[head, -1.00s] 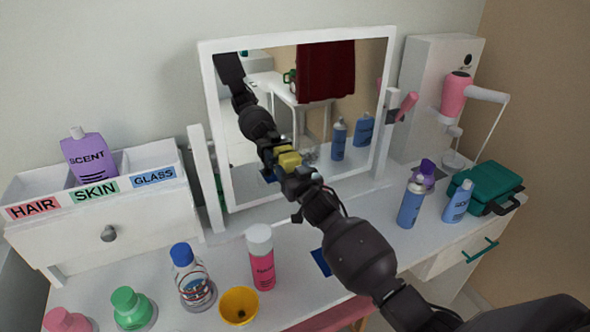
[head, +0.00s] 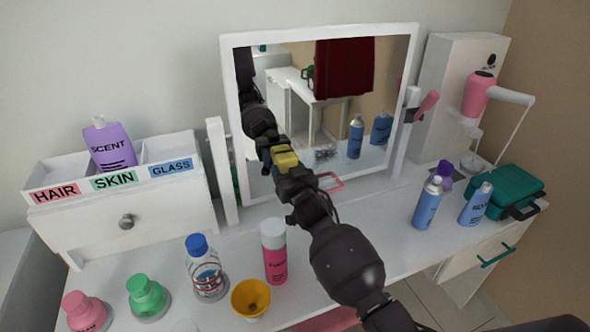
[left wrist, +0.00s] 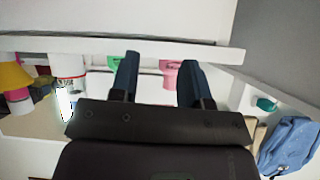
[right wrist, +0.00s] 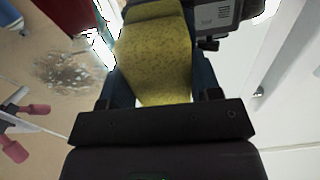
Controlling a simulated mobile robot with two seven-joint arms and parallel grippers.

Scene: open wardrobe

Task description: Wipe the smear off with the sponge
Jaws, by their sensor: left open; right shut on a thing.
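The yellow sponge (head: 286,160) is held in front of the mirror in the head view. It fills the jaws in the right wrist view (right wrist: 155,60). My right gripper (head: 280,160) is shut on it. The smear (head: 325,155) is a grey speckled patch low on the mirror glass (head: 290,58), right of the sponge. It shows left of the sponge in the right wrist view (right wrist: 68,72). I cannot tell whether the sponge touches the glass. My left gripper (left wrist: 160,80) is open and empty in the left wrist view, and out of the head view.
A pink bottle (head: 273,250), a yellow cup (head: 250,298) and a blue-capped bottle (head: 205,268) stand at the table's front. Blue cans (head: 427,203) and a teal case (head: 503,188) stand right. A labelled organizer (head: 120,215) stands left.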

